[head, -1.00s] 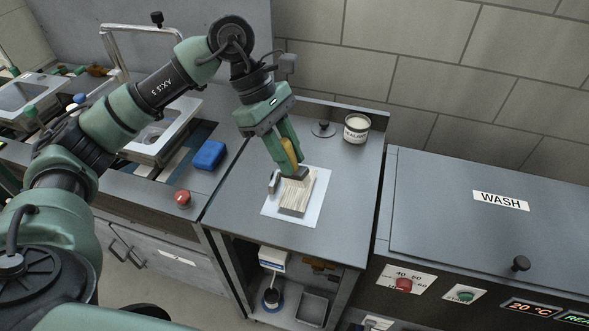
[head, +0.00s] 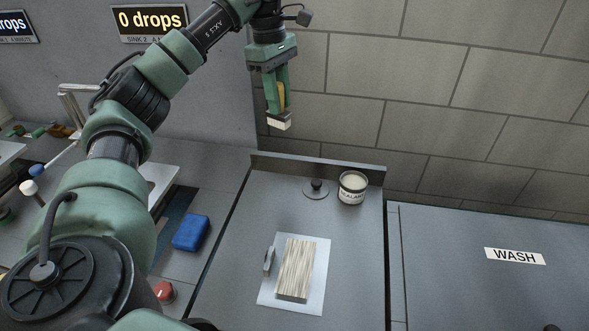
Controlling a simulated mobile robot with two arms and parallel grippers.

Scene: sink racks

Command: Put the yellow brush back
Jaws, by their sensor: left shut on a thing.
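My left gripper (head: 279,108) is shut on the yellow brush (head: 281,93). The brush's yellow handle shows between the fingers, and its pale bristle head (head: 279,123) points down below them. The gripper holds the brush in the air, high above the back of the grey counter and in front of the tiled wall. A round black-knobbed holder (head: 316,189) and an open tin labelled as sealant (head: 352,188) stand at the back of the counter, below and to the right of the brush. My right gripper is not in view.
A striped wooden block (head: 294,268) lies on a white sheet (head: 313,306), with a small grey piece (head: 269,260) beside it. A blue sponge-like block (head: 191,232) and a red button (head: 164,292) are at the left. The WASH unit (head: 480,290) is at the right.

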